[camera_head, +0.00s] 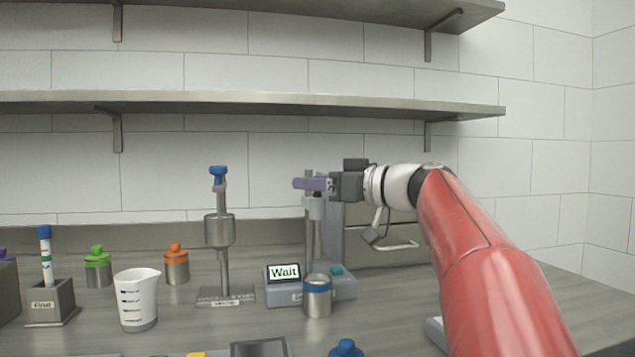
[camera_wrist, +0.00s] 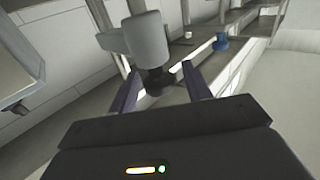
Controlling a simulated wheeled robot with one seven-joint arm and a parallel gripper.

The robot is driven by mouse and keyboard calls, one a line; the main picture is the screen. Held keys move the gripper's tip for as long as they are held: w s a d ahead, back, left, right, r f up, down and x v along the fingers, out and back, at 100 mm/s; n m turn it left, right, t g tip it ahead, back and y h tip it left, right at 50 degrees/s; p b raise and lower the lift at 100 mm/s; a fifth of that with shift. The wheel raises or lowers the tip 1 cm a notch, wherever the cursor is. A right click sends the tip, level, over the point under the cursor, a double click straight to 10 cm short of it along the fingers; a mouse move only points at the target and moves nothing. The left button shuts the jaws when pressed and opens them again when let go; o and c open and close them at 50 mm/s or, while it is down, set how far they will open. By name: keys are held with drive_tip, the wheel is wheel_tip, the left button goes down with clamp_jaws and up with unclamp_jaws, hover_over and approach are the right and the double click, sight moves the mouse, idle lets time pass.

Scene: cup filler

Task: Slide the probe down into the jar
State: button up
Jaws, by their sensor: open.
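The meter has a grey base (camera_head: 343,289) and a small screen (camera_head: 284,273) reading "Wait". A thin post rises behind it to a light grey head (camera_head: 314,208), which seems to be the probe holder; the probe tip cannot be made out. A steel jar with a blue band (camera_head: 317,298) stands at the base's front, below the head. My gripper (camera_head: 312,184) is level with the top of the post. In the wrist view its dark purple fingers are apart, with a dark knob (camera_wrist: 158,82) under the grey head (camera_wrist: 147,38) between them.
A stand with a blue top and steel cylinder (camera_head: 219,230) is left of the meter. Green-topped (camera_head: 98,268) and orange-topped jars (camera_head: 176,266), a white beaker (camera_head: 137,300) and a marker holder (camera_head: 50,303) are farther left. A shelf (camera_head: 250,101) hangs above; a drawer cabinet (camera_head: 385,240) stands behind.

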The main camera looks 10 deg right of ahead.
sight(320, 221)
clamp_jaws()
wheel_tip(320, 221, down, 7)
drive_tip(key=b, duration=0.8)
drive_tip(key=shift+f, duration=0.1)
unclamp_jaws()
drive_tip(key=b+v, duration=0.1)
drive_tip(key=v, duration=0.6)
drive_tip(key=shift+s+d, duration=0.3)
drive_tip(key=shift+d, duration=0.05)
